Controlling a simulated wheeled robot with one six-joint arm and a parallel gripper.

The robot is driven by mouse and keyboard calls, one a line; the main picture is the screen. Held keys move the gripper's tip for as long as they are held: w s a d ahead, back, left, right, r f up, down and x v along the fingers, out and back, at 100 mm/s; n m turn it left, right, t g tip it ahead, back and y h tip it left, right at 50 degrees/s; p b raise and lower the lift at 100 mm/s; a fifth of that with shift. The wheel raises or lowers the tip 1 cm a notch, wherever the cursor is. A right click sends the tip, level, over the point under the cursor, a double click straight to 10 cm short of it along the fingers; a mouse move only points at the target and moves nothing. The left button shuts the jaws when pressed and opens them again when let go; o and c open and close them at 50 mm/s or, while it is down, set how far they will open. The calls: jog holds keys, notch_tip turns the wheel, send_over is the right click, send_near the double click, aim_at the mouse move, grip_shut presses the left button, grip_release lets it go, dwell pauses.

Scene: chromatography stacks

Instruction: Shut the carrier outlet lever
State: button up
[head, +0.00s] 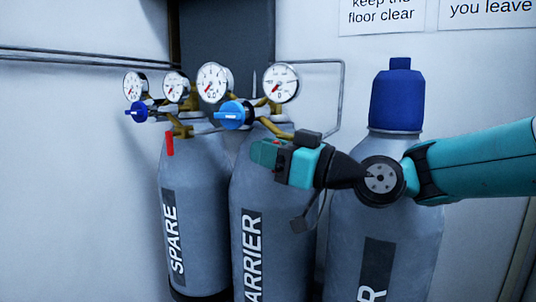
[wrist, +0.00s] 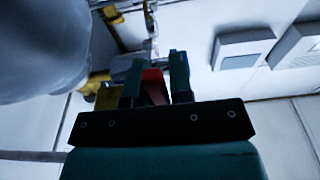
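The CARRIER cylinder (head: 240,185) stands in the middle of the head view, with its brass regulator, blue knob (head: 232,115) and two gauges on top. My gripper (head: 266,152) is at its outlet, just below and right of the blue knob. In the wrist view, the red outlet lever (wrist: 154,86) lies between the two teal fingers of my gripper (wrist: 157,72). The fingers are apart, with some gap beside the lever; contact with it is not clear. In the head view the gripper hides most of this lever.
The SPARE cylinder (head: 190,160) stands to the left, with its own red lever (head: 169,143) hanging down. A third cylinder with a blue cap (head: 397,95) stands to the right, behind my arm. A grey pipe (head: 343,90) runs along the wall behind.

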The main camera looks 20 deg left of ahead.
dwell(0.4)
jog(key=s+d+f+b, duration=0.1)
jog(key=d+b, duration=0.6)
jog(key=d, duration=1)
jog(key=shift+s+f, duration=0.2)
jog(key=shift+f, duration=0.6)
jog(key=shift+d, duration=0.1)
jog(key=s+d+f+m+h+p, duration=0.3)
jog(key=s+d+f+m+h, duration=0.2)
jog(key=s+d+f+h, duration=0.2)
jog(key=s+d+f+m+g+h+p, duration=0.1)
jog(key=s+d+f+m+h+p, duration=0.2)
jog(key=s, duration=0.9)
jog(key=d+f+m+h, duration=0.2)
jog(key=d+f+h, duration=0.2)
jog(key=d+h, duration=0.1)
jog(key=shift+s+d+f+h, duration=0.15)
jog(key=shift+d+f+h, duration=0.2)
jog(key=shift+d, duration=0.55)
